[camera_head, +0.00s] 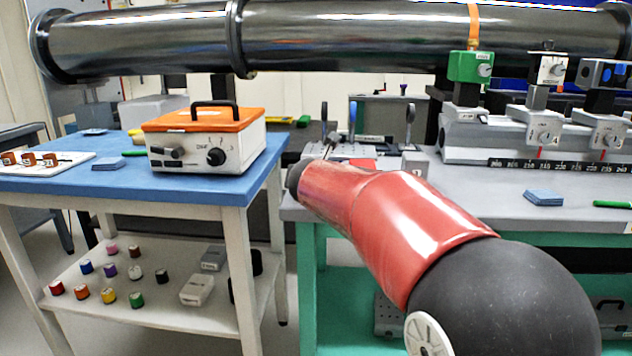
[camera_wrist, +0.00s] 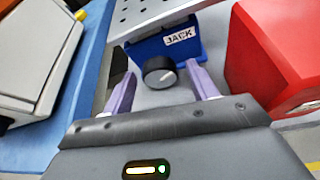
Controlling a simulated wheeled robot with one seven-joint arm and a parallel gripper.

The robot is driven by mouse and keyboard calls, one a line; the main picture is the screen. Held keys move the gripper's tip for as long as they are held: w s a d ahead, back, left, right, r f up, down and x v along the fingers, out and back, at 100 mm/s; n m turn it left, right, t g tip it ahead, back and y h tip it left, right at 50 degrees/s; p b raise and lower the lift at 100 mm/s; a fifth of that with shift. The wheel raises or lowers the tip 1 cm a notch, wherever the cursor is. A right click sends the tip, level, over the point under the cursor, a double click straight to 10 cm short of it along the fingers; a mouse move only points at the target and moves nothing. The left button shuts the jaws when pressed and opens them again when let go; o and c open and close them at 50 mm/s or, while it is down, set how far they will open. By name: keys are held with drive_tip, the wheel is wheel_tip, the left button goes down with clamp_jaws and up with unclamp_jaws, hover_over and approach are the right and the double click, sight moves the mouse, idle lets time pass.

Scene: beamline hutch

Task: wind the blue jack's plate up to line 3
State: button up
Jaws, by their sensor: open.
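The blue jack (camera_wrist: 148,49) with a white JACK label shows in the wrist view. A black round knob (camera_wrist: 160,72) with a white pointer mark is on its near face. The jack's perforated grey plate (camera_wrist: 150,15) is above it, cut off by the frame's top. My gripper (camera_wrist: 161,70) is open, its two purple fingers on either side of the knob with visible gaps. Whether the tips are level with the knob in depth is unclear. No numbered line for the plate can be read. In the head view my red arm hides the gripper and the jack's body.
A red box (camera_wrist: 275,55) stands close right of my gripper. Left is the blue-topped table (camera_head: 215,190) with an orange-lidded instrument (camera_head: 205,140). The grey bench (camera_head: 470,195) carries a rail with stages (camera_head: 545,135) and a blue pad (camera_head: 543,198). A dark pipe (camera_head: 340,38) crosses above.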

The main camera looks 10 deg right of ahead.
drive_tip(key=v, duration=0.7)
drive_tip(key=shift+s, duration=0.3)
drive_tip(key=shift+a+r, duration=0.1)
drive_tip(key=shift+r, duration=0.05)
drive_tip(key=n+h, duration=0.1)
drive_tip(key=w+a+n+h, duration=0.1)
drive_tip(key=n, duration=0.1)
drive_tip(key=n+g+h, duration=0.1)
drive_tip(key=shift+w+a+f+n+h, duration=0.2)
drive_tip(key=shift+w+a+n+h, duration=0.1)
drive_tip(key=shift+w+a+n, duration=0.1)
drive_tip(key=x, duration=0.7)
drive_tip(key=shift+c, duration=0.2)
